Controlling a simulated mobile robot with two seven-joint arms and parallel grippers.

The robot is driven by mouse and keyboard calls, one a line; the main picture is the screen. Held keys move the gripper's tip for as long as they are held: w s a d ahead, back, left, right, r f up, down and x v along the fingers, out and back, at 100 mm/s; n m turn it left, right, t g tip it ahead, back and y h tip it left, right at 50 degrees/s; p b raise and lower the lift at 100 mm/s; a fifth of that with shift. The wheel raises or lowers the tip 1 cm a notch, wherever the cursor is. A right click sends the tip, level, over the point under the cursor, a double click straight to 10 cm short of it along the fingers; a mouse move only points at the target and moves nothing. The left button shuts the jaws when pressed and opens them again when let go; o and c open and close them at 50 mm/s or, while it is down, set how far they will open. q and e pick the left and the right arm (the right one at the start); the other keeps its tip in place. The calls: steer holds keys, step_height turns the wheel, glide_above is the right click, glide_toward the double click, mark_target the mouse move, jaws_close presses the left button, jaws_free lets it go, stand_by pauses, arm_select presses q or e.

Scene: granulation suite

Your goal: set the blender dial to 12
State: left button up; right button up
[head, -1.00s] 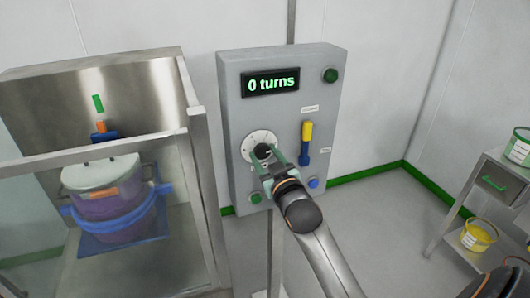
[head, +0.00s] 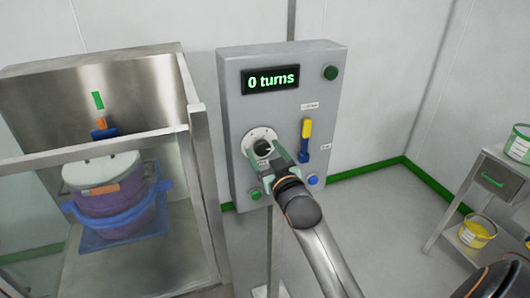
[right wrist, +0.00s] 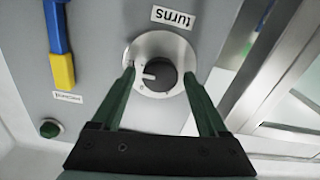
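The blender dial is a black round knob (head: 263,147) with a white pointer line on a pale scale disc (head: 250,137), on the grey control box (head: 238,190). The display (head: 270,80) reads "0 turns". The knob also shows in the right wrist view (right wrist: 160,76), between the tips of my right gripper (right wrist: 158,74). The green fingers are apart, one on each side of the knob, with gaps showing. In the head view my right gripper (head: 267,160) is just below and in front of the knob. My left gripper is not in view.
The box also has a yellow and blue lever (head: 306,140), green buttons (head: 330,73) and a blue button (head: 312,180). A glazed steel enclosure with a purple bin (head: 115,215) stands left. A shelf trolley with tubs (head: 478,235) stands right. Floor between is clear.

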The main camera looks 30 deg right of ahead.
steer(key=shift+o, duration=0.3)
steer(key=shift+s, duration=0.1)
steer(key=shift+s+a+f, duration=0.1)
steer(key=shift+s, duration=0.15)
steer(key=b+v, duration=0.2)
steer(key=v, duration=0.9)
steer(key=shift+s, duration=0.4)
steer(key=shift+a, duration=0.15)
